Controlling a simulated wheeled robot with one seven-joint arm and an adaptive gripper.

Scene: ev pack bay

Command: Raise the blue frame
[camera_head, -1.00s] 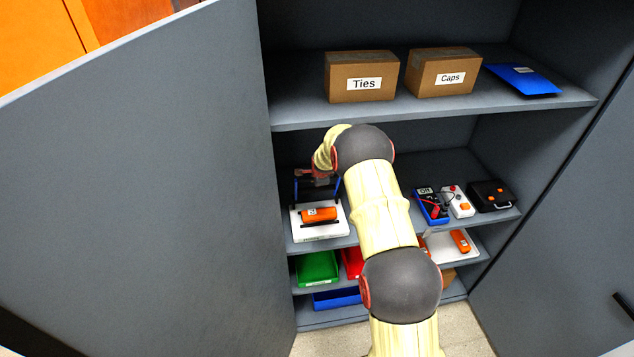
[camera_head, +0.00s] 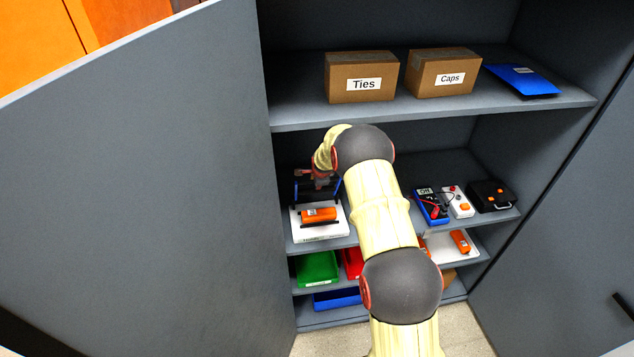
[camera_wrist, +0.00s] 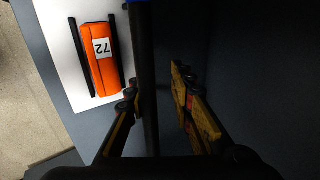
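The blue frame (camera_head: 339,187) stands on the middle shelf at the left, behind a white base that carries an orange block. It shows blue side posts and dark parts between them, partly hidden by my gripper (camera_head: 317,178). In the wrist view a black bar (camera_wrist: 148,80), with a bit of blue at its top end, runs between the fingers of my gripper (camera_wrist: 158,98). The fingers are apart, one on each side of the bar. A gap shows between the bar and the right finger; I cannot tell whether the left finger touches it.
The orange block (camera_wrist: 97,58), labelled 72, lies between two black rods on the white base (camera_head: 320,232). The open cabinet door (camera_head: 140,180) is close at the left. The upper shelf (camera_head: 430,111) is above my wrist. A blue meter (camera_head: 430,206) stands to the right.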

